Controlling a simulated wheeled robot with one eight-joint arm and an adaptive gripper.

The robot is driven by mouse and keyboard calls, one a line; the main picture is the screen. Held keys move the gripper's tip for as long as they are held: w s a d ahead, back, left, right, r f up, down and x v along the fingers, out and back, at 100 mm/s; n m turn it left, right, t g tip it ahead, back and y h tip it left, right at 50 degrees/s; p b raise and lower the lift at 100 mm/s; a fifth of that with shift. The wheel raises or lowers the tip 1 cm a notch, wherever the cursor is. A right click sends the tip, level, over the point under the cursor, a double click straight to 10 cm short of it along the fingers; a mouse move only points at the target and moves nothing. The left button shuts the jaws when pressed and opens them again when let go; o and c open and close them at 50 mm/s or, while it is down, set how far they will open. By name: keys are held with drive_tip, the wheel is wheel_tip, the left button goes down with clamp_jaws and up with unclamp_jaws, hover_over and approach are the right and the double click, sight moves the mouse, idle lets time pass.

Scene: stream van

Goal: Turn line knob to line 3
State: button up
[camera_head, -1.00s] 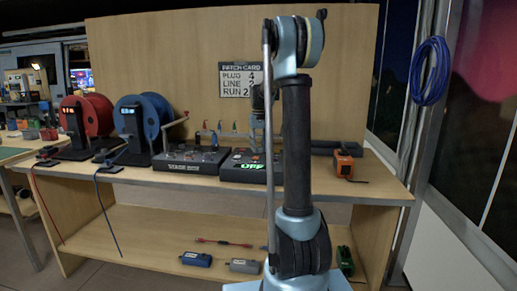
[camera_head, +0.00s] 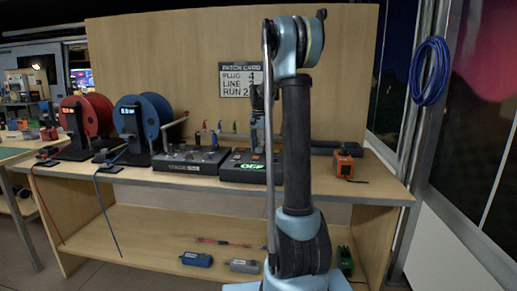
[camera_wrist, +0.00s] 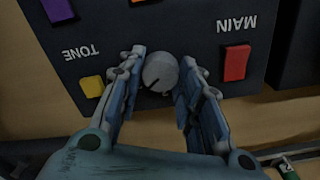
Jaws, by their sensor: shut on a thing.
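The line box (camera_head: 246,175) is a black panel on the bench top with a green lit display that reads like OFF. In the wrist view the black panel (camera_wrist: 192,45) shows upside down, with labels TONE and MAIN. A round grey knob (camera_wrist: 160,73) sits between a yellow button (camera_wrist: 92,86) and a red switch (camera_wrist: 236,63). My gripper (camera_wrist: 160,82) is shut on the knob, one finger on each side. A dark pointer mark shows near the knob's lower left. The knob's own label is not visible. In the head view my arm hides much of the gripper.
A second black box (camera_head: 188,168) stands left of it. Blue (camera_head: 150,120) and red reels (camera_head: 92,115) stand further left. An orange device (camera_head: 344,164) sits on the right. A patch card (camera_head: 240,79) hangs on the back board; its numbers are partly unclear.

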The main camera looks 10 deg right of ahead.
drive_tip(key=shift+w+m, duration=0.1)
drive_tip(key=shift+m, duration=0.5)
drive_tip(key=shift+a, duration=0.1)
drive_tip(key=o, duration=1.1)
wheel_tip(320, 180, up, 12)
drive_tip(key=shift+f, duration=0.1)
